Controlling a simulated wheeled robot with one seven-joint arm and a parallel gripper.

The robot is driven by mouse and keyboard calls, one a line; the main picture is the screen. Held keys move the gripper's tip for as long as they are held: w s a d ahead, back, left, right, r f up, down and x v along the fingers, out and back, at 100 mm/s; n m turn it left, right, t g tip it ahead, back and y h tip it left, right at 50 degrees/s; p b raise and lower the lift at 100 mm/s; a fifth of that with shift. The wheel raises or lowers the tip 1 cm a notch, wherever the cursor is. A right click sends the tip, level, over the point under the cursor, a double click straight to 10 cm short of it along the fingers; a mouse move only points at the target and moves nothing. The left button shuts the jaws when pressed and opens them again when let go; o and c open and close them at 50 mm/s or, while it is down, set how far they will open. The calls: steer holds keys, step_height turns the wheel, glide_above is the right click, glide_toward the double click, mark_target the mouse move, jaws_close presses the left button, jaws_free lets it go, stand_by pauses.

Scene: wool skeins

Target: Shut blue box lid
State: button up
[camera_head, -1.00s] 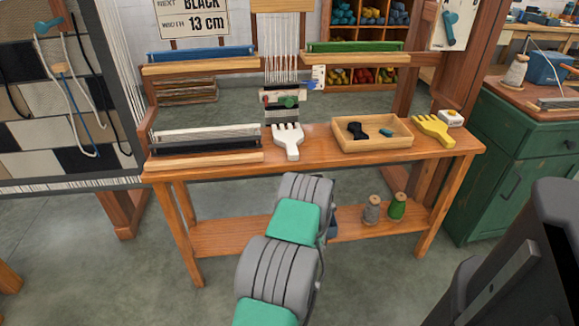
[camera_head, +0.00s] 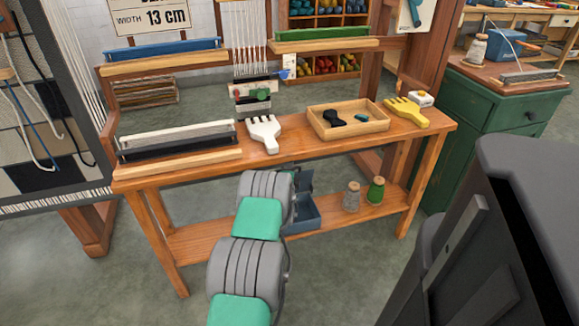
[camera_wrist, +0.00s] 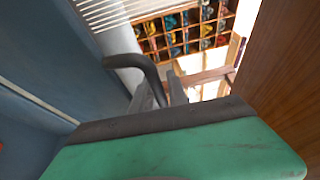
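A blue-grey box (camera_head: 303,216) stands on the bench's lower shelf, partly hidden behind my arm. A dark upright part shows above it, and I cannot tell whether it is the raised lid or my gripper. In the wrist view a large blue panel (camera_wrist: 45,75) fills the left side, probably part of this box. My gripper (camera_wrist: 161,78) has its dark fingers beside that panel. A dark curved bar (camera_wrist: 135,62), possibly a handle, crosses by the left finger; contact is unclear. The head view hides my fingers. Another blue box (camera_head: 505,46) sits on the green cabinet.
The wooden bench (camera_head: 330,147) overhangs the shelf. Grey (camera_head: 352,197) and green (camera_head: 376,190) spools stand right of the box. A tray (camera_head: 375,127), a white comb (camera_head: 264,132) and a yellow comb (camera_head: 406,111) lie on top. The shelf's left part is clear.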

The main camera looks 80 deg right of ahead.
steer(key=shift+c, duration=0.2)
jaws_close()
stand_by(1.1)
